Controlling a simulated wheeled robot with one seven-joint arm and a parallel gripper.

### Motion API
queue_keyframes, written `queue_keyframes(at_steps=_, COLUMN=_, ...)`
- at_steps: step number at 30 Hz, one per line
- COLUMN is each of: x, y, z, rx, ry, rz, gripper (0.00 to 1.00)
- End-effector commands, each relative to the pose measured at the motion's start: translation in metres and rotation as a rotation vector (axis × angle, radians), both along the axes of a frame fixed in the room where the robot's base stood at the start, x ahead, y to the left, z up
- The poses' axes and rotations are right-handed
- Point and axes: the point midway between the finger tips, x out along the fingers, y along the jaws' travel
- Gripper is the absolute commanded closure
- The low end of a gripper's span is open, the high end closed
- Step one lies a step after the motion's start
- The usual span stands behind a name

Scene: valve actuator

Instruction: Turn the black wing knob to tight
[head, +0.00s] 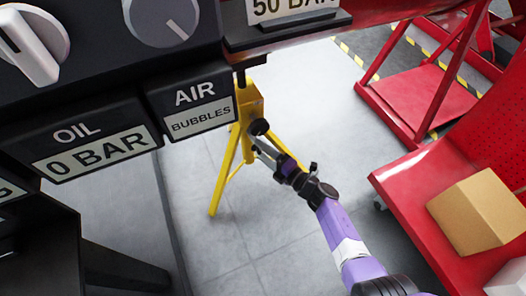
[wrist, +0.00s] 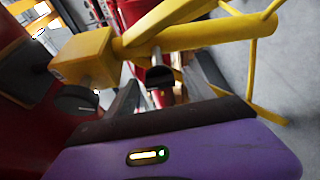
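A small black knob (head: 259,127) is on the side of the yellow stand (head: 247,103) in the head view. Its wings cannot be made out at this size. In the wrist view a dark rounded knob (wrist: 75,101) sits on the yellow block (wrist: 84,56), left of centre. My gripper (head: 258,146) is just below and beside the knob in the head view, at the end of my purple arm. Whether it touches the knob cannot be told. Its fingers are small and overlap, so their opening is unclear.
A dark panel with an oil gauge label (head: 95,154) and an air label (head: 203,108) overhangs at upper left. A red bench (head: 425,185) with a cardboard box (head: 478,212) stands at right. Grey floor (head: 225,250) is clear around the stand's yellow legs.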

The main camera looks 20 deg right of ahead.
Motion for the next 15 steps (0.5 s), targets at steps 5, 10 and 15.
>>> queue_keyframes(at_steps=5, x=0.0, y=0.0, z=0.0, rx=-0.001, ry=0.0, rz=0.001, gripper=0.38)
queue_keyframes(at_steps=10, x=-0.014, y=-0.006, z=0.002, rx=0.0, ry=0.001, rz=-0.002, gripper=0.38)
queue_keyframes(at_steps=15, x=-0.04, y=-0.017, z=0.003, rx=0.001, ry=0.001, rz=-0.003, gripper=0.38)
